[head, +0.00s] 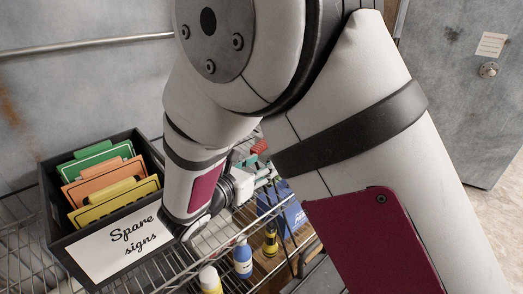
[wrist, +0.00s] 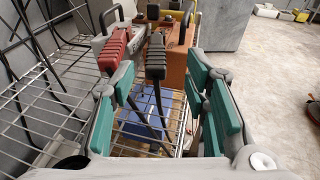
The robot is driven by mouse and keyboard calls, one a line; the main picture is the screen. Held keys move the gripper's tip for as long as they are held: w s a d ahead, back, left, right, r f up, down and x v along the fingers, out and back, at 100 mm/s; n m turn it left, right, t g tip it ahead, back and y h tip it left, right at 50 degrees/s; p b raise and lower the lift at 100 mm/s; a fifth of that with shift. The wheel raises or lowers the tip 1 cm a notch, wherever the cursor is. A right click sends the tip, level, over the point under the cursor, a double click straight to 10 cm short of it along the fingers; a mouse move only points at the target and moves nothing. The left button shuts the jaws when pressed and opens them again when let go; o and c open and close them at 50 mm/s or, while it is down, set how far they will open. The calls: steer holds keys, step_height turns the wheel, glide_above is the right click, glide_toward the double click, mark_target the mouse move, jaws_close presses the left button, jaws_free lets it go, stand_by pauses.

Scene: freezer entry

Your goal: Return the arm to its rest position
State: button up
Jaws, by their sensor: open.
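My arm fills the middle and right of the head view, bent, with its lower part reaching down over a wire rack. My gripper (head: 265,172) shows only partly there, beyond my wrist and close to a red-handled item (head: 259,147). In the wrist view my gripper (wrist: 160,78) has its teal-padded fingers wide apart. A dark-grey handle (wrist: 155,62) stands in line with the gap, and the red handle (wrist: 115,45) is by the left finger. I cannot tell whether either touches a finger. Nothing is visibly held.
A black bin (head: 53,208) labelled "Spare signs" holds several coloured signs, left of my forearm. Bottles (head: 242,260) and a blue box (head: 294,215) sit low near the rack (head: 150,281). An orange case (wrist: 176,55) stands ahead. Open floor (wrist: 275,90) lies right in the wrist view.

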steer(key=s+d+r+m+g+h, duration=0.1)
steer(key=s+d+r+m+g, duration=0.25)
steer(key=d, duration=0.35)
steer(key=s+d+r+m+g, duration=0.2)
steer(key=s+d+m, duration=0.1)
steer(key=d+m, duration=0.3)
steer(key=s+d+r+m+g+h, duration=0.1)
steer(key=s+d+r+m+g, duration=0.2)
steer(key=d, duration=0.5)
steer(key=s+r+m+y, duration=0.1)
steer(key=s+m+y, duration=0.4)
steer(key=s+m, duration=0.3)
steer(key=s+d+r+m+y, duration=0.1)
steer(key=s+r+m+y, duration=0.1)
steer(key=s+m+y, duration=0.3)
steer(key=s+m, duration=0.4)
steer(key=shift+r, duration=0.3)
